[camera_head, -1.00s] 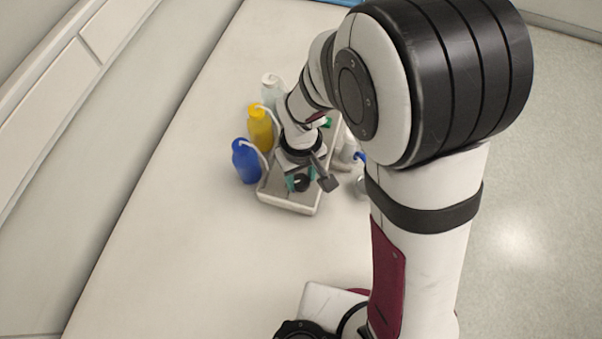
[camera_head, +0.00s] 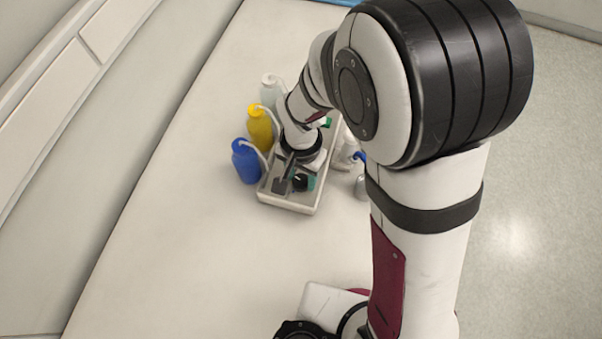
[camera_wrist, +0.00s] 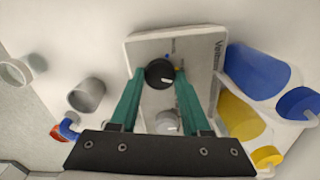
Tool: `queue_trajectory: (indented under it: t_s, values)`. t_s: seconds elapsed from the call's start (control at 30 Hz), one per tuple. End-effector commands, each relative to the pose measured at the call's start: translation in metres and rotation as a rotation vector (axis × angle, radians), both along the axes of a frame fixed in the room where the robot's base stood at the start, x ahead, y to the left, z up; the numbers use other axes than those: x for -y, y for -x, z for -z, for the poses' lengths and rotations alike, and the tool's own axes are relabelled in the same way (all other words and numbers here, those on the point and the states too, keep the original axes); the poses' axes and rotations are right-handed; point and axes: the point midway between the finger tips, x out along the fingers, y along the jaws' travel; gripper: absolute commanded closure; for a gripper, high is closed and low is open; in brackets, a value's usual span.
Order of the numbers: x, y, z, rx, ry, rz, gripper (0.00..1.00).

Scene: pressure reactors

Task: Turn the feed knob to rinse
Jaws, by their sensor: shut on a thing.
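A black round knob (camera_wrist: 160,73) sits on the light grey panel of a reactor unit (camera_wrist: 145,42) in the wrist view. My gripper (camera_wrist: 155,76) is shut on this knob, with one green fingertip on each side. A pale line on the knob points to the lower right. A small blue mark (camera_wrist: 169,55) lies on the panel just above it. In the head view, the knob (camera_head: 300,184) shows at the near end of the unit (camera_head: 289,205), under my gripper (camera_head: 301,181). The panel lettering is too small to read as settings.
A second, pale knob (camera_wrist: 168,122) sits farther along the panel, between my fingers. Blue (camera_head: 246,162), yellow (camera_head: 259,130) and white (camera_head: 271,92) bottles stand along the unit's left side. Small vessels (camera_head: 360,186) stand at its right. The table in front is clear.

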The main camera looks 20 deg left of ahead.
Motion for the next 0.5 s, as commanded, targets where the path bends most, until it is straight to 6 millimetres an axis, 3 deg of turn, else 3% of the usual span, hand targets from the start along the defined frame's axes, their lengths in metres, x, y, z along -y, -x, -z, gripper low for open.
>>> queue_trajectory:
  t_s: [0.5]
  values:
    - [0.0001,-0.0005,-0.0008,0.001,-0.001,0.453,1.00]
